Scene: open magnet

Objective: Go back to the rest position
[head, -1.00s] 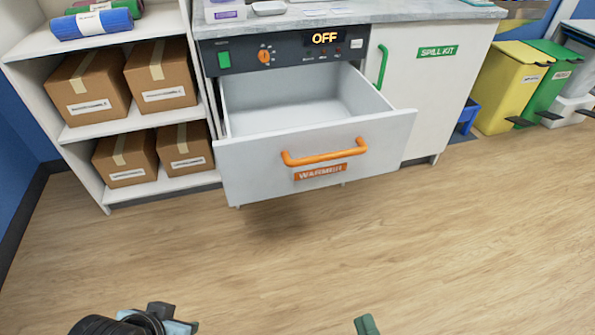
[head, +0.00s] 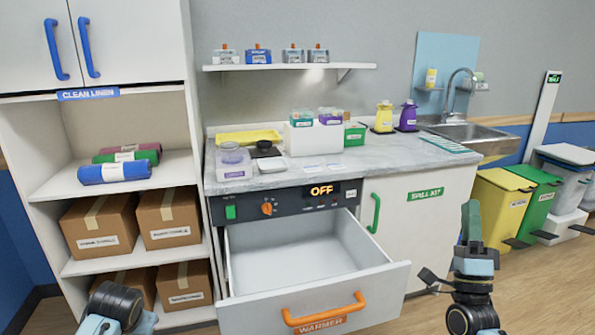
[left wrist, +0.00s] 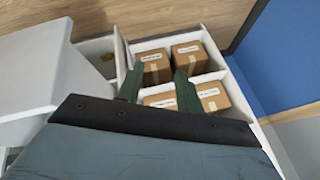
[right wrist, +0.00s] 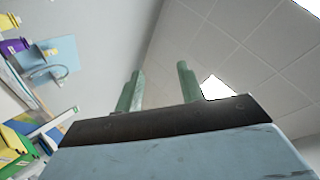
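The warmer drawer (head: 320,290) stands pulled out and empty between my arms, under a panel reading OFF. A shelf unit with cardboard boxes (head: 100,226) is at left. The counter (head: 390,155) holds several containers. Yellow and green bins (head: 500,206) stand at right.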

